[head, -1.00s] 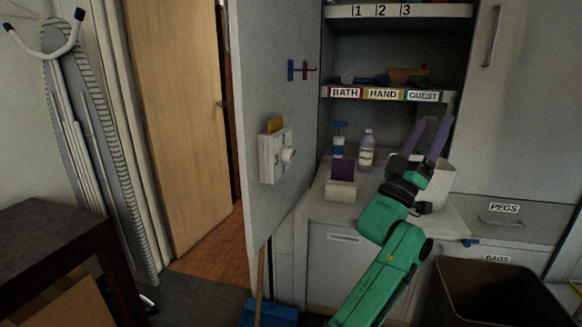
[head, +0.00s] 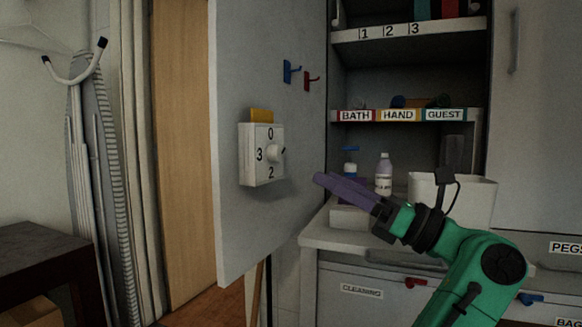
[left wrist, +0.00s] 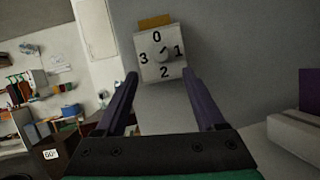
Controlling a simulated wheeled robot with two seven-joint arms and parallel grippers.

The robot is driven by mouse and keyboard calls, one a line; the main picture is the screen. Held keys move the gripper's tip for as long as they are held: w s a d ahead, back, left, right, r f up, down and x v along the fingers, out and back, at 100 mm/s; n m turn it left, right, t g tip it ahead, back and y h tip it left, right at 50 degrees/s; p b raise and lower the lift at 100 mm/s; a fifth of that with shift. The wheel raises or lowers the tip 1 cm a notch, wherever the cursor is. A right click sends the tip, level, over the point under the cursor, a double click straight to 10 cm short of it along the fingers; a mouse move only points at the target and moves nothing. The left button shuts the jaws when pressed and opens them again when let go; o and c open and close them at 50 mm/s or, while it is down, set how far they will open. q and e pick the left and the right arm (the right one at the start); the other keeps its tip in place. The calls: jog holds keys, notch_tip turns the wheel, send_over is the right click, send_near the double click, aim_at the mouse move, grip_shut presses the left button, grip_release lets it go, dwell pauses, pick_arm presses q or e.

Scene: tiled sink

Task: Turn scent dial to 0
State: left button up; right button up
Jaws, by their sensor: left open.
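The scent dial (head: 262,155) is a white square box with a round white knob (head: 273,153), fixed on the grey door panel. The left wrist view shows the dial (left wrist: 150,70) face-on, with 0 on top and 1 at right. I cannot tell surely which digit the knob points at. My left gripper (head: 320,180) has purple fingers and is open and empty, apart from the dial, to its right and slightly lower. In the left wrist view the dial appears between and beyond the fingertips (left wrist: 160,75).
The door panel (head: 240,230) carries blue and red hooks (head: 300,75). Behind my arm, a counter (head: 320,238) holds a blue-topped bottle (head: 350,162), a white bottle (head: 383,174) and a white bin (head: 470,195). Labelled shelves (head: 400,116) are above. The space before the dial looks clear.

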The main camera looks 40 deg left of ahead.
aim_at(282, 154)
pick_arm(q)
jog(key=x, duration=0.9)
jog(key=shift+a+r+b, duration=0.2)
jog(key=shift+a+b, duration=0.15)
jog(key=shift+b, duration=0.05)
grip_shut()
pick_arm(e)
jog(key=shift+w+a+f+t+y, duration=0.25)
jog(key=shift+a+f+t, duration=0.1)
jog(key=shift+a, duration=0.25)
jog(key=shift+w+a+f+t+y, duration=0.25)
jog(key=shift+a+f, duration=0.1)
jog(key=shift+a, duration=0.2)
